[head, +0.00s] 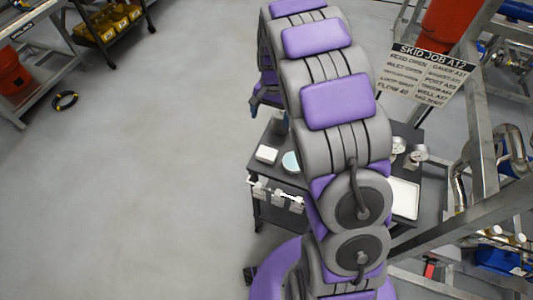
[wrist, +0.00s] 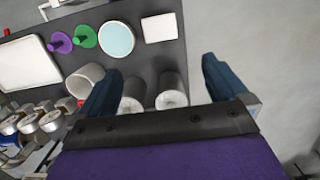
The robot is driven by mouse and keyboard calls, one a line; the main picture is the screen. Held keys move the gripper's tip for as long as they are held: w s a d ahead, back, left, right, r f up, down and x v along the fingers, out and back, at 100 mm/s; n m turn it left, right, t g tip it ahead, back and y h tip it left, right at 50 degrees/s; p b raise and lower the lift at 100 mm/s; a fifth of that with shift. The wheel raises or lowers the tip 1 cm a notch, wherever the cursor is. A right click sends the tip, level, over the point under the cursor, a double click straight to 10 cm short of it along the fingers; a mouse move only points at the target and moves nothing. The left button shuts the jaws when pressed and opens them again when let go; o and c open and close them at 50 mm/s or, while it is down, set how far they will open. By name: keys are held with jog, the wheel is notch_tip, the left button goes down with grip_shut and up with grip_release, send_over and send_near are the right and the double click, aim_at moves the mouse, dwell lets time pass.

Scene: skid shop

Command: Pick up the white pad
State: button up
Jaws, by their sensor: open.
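The white pad (wrist: 160,27) is a small flat square on the dark cart top, near its edge, in the wrist view. It also shows in the head view (head: 266,154), on the left part of the cart. My gripper (wrist: 160,65) is open and empty, with two dark blue fingers spread wide. The pad lies beyond the fingertips, in line with the gap between them and not touching them. In the head view, part of my gripper (head: 254,105) shows beside my arm, which hides much of the cart.
A pale blue disc (wrist: 117,39) lies beside the pad, then green (wrist: 83,36) and purple (wrist: 60,42) knobbed pieces and a white tray (wrist: 18,65). Grey cylinders (wrist: 172,90) stand near the fingers. Metal frame beams (head: 440,225) rise at right; open floor (head: 130,180) lies left.

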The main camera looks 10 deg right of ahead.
jog(key=b, duration=0.2)
send_over(267, 152)
jog(key=d, duration=0.2)
jog(key=f, duration=1)
jog(key=shift+w+a+f, duration=0.25)
jog(key=shift+w+f, duration=0.1)
jog(key=shift+f, duration=0.35)
jog(key=shift+a+f, duration=0.45)
jog(key=shift+a, duration=0.05)
jog(key=f, duration=0.1)
jog(key=f+b, duration=0.1)
jog(key=a+f, duration=0.1)
jog(key=shift+s+f, duration=0.25)
jog(key=shift+s, duration=0.1)
jog(key=shift+d+f+b, duration=0.25)
jog(key=shift+f+b, duration=0.05)
jog(key=shift+f, duration=0.1)
jog(key=shift+d, duration=0.1)
jog(key=shift+c, duration=0.2)
